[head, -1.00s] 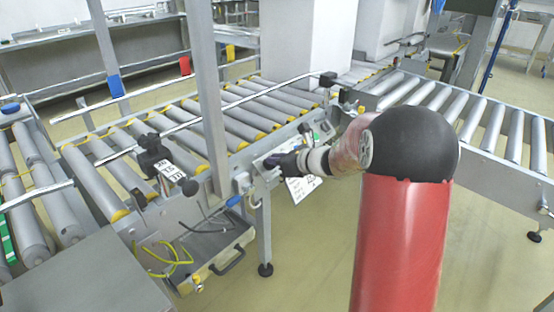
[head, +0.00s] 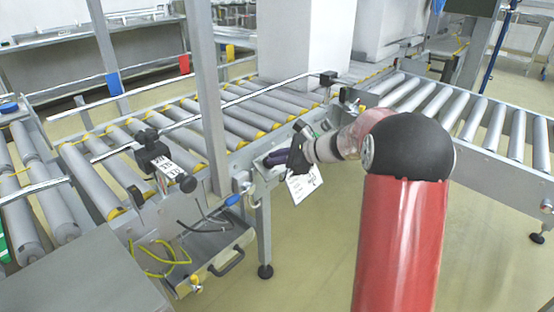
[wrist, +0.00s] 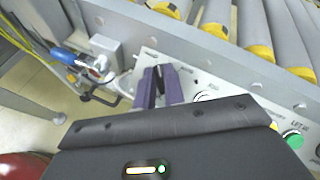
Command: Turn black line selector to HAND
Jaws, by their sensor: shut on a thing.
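The line selector (wrist: 159,74) is a small dark knob on the pale control panel of the conveyor frame, seen in the wrist view and mostly hidden between the fingers. My gripper (wrist: 161,82) has purple fingers and is shut on this knob, one finger on each side. In the head view my gripper (head: 277,158) reaches the panel on the conveyor's front side from the right, and the knob is hidden there. The selector's pointing direction and its position labels cannot be read.
A green button (wrist: 293,139) sits on the panel to the right, with a white knob or ring (wrist: 204,96) nearer. A grey box (wrist: 107,47) and a blue connector (wrist: 72,58) are at the left. A white label sheet (head: 304,184) hangs below the panel.

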